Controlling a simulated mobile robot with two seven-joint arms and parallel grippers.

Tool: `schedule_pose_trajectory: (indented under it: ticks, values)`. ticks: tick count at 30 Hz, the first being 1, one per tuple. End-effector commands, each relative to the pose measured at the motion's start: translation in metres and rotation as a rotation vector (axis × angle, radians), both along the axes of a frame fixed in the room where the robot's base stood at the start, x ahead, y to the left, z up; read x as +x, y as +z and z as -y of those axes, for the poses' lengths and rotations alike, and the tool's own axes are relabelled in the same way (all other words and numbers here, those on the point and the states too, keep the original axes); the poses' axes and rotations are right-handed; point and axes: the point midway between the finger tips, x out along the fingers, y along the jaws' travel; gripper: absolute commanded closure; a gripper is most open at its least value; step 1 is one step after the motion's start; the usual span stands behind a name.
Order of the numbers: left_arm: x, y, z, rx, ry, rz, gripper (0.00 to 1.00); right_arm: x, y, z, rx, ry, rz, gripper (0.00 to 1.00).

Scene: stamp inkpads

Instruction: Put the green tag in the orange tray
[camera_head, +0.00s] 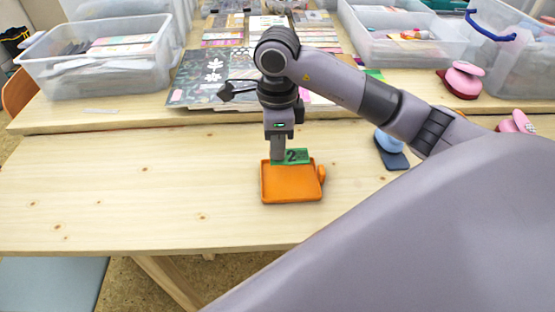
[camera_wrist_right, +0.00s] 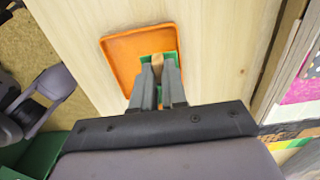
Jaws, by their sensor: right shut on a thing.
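The orange tray (camera_head: 291,187) lies on the wooden table, and it also fills the top middle of the right wrist view (camera_wrist_right: 122,50). The green tag (camera_head: 296,157), marked with a dark 2, is at the tray's far edge in the head view. My right gripper (camera_head: 278,158) points down there and is shut on the green tag, which shows around the fingertips in the right wrist view (camera_wrist_right: 143,59). I cannot tell whether the tag touches the tray floor. My left gripper is not in view.
A blue stamp (camera_head: 388,143) on a dark pad stands right of the tray. A pink stamp (camera_head: 465,77) sits farther back. Clear bins (camera_head: 100,62) and patterned sheets (camera_head: 200,85) fill the back. The table left of the tray is clear.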

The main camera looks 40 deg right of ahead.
Motion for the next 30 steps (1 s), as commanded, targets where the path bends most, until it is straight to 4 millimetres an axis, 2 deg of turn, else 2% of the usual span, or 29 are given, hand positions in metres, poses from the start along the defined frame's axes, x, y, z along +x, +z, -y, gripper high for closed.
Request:
schedule_pose_trajectory:
  ticks: [9, 20, 21, 22, 30]
  values:
    - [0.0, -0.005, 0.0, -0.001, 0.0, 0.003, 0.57, -0.001, -0.041, 0.0, -0.001, 0.001, -0.003, 1.0]
    - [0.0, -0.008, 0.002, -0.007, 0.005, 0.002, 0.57, 0.0, -0.046, 0.0, -0.001, 0.001, 0.0, 1.0]
    - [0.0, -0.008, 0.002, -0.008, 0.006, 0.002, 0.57, 0.0, -0.046, 0.0, -0.001, 0.001, 0.0, 0.84]
    - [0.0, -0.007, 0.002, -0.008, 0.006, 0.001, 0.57, 0.0, -0.045, 0.0, -0.001, 0.001, 0.0, 0.77]
    - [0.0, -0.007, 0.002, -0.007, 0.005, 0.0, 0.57, 0.0, -0.044, 0.0, -0.001, 0.001, -0.001, 0.77]
